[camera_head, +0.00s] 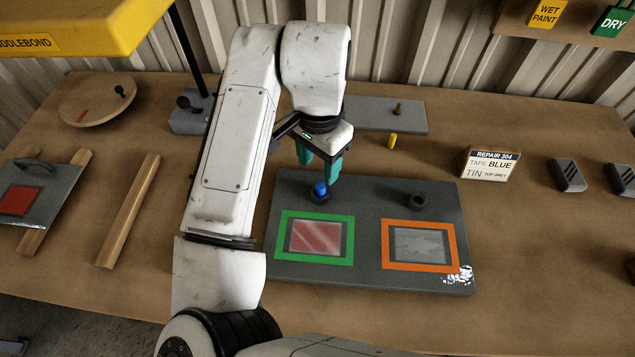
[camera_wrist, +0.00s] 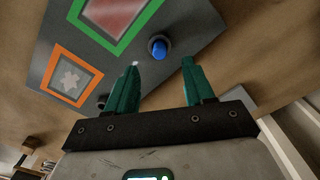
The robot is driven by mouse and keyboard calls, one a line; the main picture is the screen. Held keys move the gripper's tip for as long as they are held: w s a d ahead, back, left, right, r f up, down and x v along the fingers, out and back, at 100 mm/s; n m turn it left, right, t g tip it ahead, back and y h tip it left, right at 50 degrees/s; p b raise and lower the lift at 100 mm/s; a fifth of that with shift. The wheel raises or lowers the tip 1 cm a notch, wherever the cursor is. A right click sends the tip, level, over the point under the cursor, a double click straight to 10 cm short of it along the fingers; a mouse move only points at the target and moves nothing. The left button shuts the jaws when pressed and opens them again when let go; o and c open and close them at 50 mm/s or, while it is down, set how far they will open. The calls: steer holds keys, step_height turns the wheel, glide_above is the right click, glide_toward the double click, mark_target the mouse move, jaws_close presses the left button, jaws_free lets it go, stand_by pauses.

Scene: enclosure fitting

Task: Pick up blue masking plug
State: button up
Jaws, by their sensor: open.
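The blue masking plug (camera_head: 320,188) sits upright on the dark grey panel (camera_head: 370,197), just above the green-framed red window. In the wrist view the blue plug (camera_wrist: 159,46) shows between and beyond my fingertips, with a dark ring around its base. My gripper (camera_head: 318,175) has teal fingers and hangs above and just behind the plug. In the wrist view my gripper (camera_wrist: 160,66) is open, with nothing between its fingers. The fingers appear apart from the plug. In the head view they partly overlap the area around it.
A dark ring-shaped fitting (camera_head: 416,201) stands on the panel above the orange frame (camera_head: 386,246). A yellow plug (camera_head: 392,141) stands behind the panel, near a grey plate (camera_head: 385,112). A repair sign (camera_head: 490,164) stands to the right.

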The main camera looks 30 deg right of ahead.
mark_target(320, 185)
steer(key=shift+d+f+p, duration=0.2)
steer(key=shift+f+p, duration=0.4)
steer(key=shift+f, duration=2.95)
jaws_close()
